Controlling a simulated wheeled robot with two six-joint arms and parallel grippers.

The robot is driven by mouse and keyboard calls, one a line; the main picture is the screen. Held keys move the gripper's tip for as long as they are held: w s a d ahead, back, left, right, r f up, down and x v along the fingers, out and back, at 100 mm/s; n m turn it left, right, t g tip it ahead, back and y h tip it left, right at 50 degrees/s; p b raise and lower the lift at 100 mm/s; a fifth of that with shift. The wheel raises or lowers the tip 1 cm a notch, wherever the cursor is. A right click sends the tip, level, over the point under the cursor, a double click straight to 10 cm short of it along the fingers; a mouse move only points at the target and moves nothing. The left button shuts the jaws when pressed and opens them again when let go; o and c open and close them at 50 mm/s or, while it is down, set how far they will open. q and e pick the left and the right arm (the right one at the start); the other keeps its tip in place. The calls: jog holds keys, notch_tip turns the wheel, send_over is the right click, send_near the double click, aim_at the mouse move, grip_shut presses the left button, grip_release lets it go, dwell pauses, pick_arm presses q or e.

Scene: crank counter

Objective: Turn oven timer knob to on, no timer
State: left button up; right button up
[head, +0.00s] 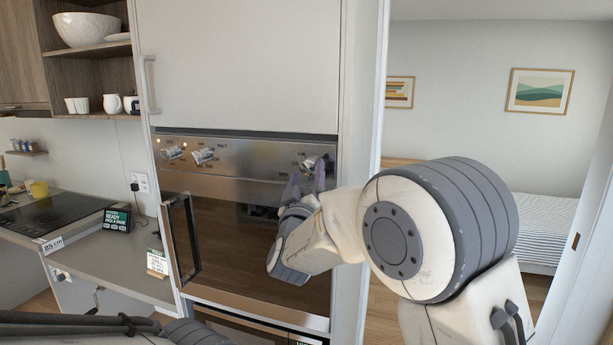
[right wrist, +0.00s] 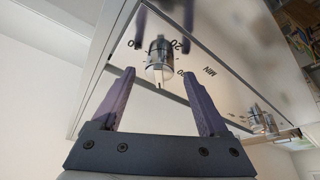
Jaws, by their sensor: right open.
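The oven timer knob (head: 308,165) is a small metallic knob at the right end of the built-in oven's control panel (head: 245,157). In the right wrist view the knob (right wrist: 159,62) shows between my fingertips, with printed numbers and "MIN" around it. My right gripper (head: 305,178) is open, its purple fingers pointing at the panel. In the right wrist view the fingers of this gripper (right wrist: 158,76) lie on either side of the knob, with gaps; I cannot tell whether the tips reach past its front. My left gripper is out of view.
Two other knobs (head: 203,156) sit at the panel's left. The oven door handle (head: 182,240) stands out from the glass door. A counter with a hob (head: 45,213) and small signs is at left. A doorway to a bedroom opens at right.

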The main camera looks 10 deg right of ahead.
jog(key=b+v, duration=0.4)
jog(key=v, duration=0.5)
jog(key=shift+s, duration=0.3)
jog(key=shift+f, duration=0.1)
